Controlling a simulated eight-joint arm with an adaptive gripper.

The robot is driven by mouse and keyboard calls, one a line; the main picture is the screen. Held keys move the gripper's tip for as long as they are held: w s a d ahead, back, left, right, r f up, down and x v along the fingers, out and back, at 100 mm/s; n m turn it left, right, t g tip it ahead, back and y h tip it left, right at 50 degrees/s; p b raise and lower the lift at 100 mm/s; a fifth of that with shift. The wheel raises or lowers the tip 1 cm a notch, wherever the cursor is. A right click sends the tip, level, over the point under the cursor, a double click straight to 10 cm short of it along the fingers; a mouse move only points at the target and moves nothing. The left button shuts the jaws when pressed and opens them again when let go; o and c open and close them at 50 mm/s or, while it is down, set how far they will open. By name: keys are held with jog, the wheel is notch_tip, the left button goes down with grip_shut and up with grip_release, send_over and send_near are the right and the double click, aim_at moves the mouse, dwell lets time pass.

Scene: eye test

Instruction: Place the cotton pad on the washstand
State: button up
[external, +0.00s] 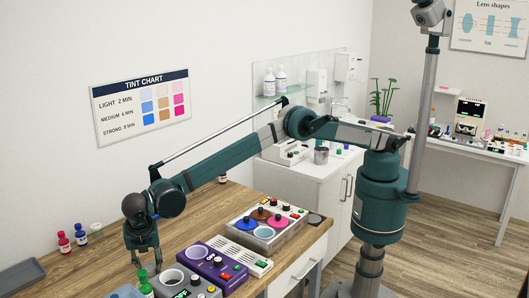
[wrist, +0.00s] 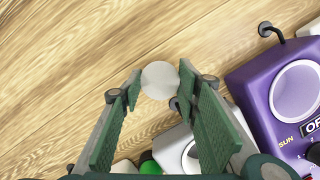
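The cotton pad (wrist: 160,80) shows in the wrist view as a pale round disc in the gap between my fingertips. Its edges come close to both fingers; I cannot tell whether they touch. I do not make it out in the external view. My gripper (external: 146,263) points down low over the left part of the wooden table. In the wrist view my gripper (wrist: 160,84) has its fingers spread and looks open. The washstand (external: 312,187) is the white cabinet behind the table, with bottles and a metal cup on top.
Close right of my gripper stand a grey device (external: 205,291), a purple device (external: 212,262) and a tray of coloured wells (external: 265,222). A green bottle (external: 145,284) is just in front. Small red and blue bottles (external: 72,240) stand by the wall. A glass shelf hangs above the washstand.

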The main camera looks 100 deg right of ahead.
aim_at(149, 267)
notch_tip(149, 267, up, 10)
jog(key=shift+f, duration=0.15)
dwell(0.4)
dwell(0.5)
jog(key=s+d+m+g+b, duration=0.1)
jog(key=s+d+m, duration=0.2)
jog(key=d, duration=0.6)
jog(key=s+d+m+g+b, duration=0.1)
jog(key=s+d+m, duration=0.25)
jog(key=d, duration=0.65)
jog(key=s+d+m+g+b, duration=0.1)
jog(key=s+d+m, duration=0.25)
jog(key=d, duration=0.55)
jog(key=s+d+f+m+y+b, duration=0.2)
jog(key=s+d+m, duration=0.8)
jog(key=s+d, duration=1)
jog(key=shift+s+f+g+y+b, duration=0.3)
jog(key=shift+s+g+y+b, duration=0.15)
jog(key=shift+s, duration=0.3)
jog(key=shift+a, duration=0.1)
